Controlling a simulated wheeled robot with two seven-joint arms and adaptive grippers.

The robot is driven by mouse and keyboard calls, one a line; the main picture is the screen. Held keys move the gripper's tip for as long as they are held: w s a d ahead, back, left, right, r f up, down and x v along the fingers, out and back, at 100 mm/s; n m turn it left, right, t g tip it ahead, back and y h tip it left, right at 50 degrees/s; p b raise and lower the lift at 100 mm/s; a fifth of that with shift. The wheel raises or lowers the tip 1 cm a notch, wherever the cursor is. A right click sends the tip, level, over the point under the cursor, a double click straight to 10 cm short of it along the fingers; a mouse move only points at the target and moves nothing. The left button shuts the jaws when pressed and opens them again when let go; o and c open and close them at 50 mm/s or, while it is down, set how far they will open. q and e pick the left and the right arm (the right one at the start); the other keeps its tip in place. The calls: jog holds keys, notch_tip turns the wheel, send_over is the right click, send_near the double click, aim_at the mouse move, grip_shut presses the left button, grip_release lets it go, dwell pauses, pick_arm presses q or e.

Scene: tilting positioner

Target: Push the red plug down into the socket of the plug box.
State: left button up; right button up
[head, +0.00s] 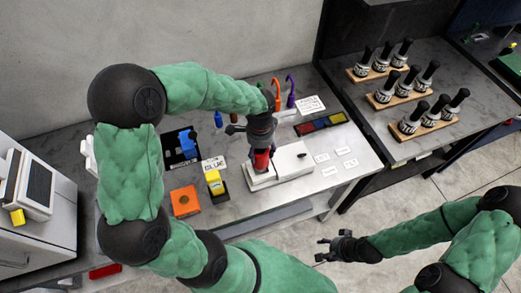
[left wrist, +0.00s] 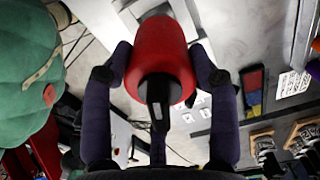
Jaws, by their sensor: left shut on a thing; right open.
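My left gripper (head: 262,150) points down over the box's left part. It is shut on the red plug (head: 261,162), which shows just below the fingers. In the left wrist view the red plug (left wrist: 158,48) sits between the two dark fingers of the left gripper (left wrist: 163,62). The socket is hidden by plug and gripper, so I cannot tell how deep the plug sits. My right gripper (head: 332,248) is open and empty, low in front of the bench.
A yellow item in a dark holder (head: 215,182), an orange block (head: 185,202) and a blue item (head: 188,142) stand left of the box. Coloured hooks (head: 290,92) and a dark tray (head: 320,124) are behind. White labels (head: 330,170) lie right of the box.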

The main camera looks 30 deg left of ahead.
pick_arm(q)
jog(key=shift+f+b, duration=1.55)
jog(key=shift+f, duration=0.55)
jog(key=o, duration=1.4)
jog(key=shift+o, duration=0.2)
jog(key=shift+r, duration=0.15)
notch_tip(320, 180, up, 12)
jog(key=shift+f, duration=0.1)
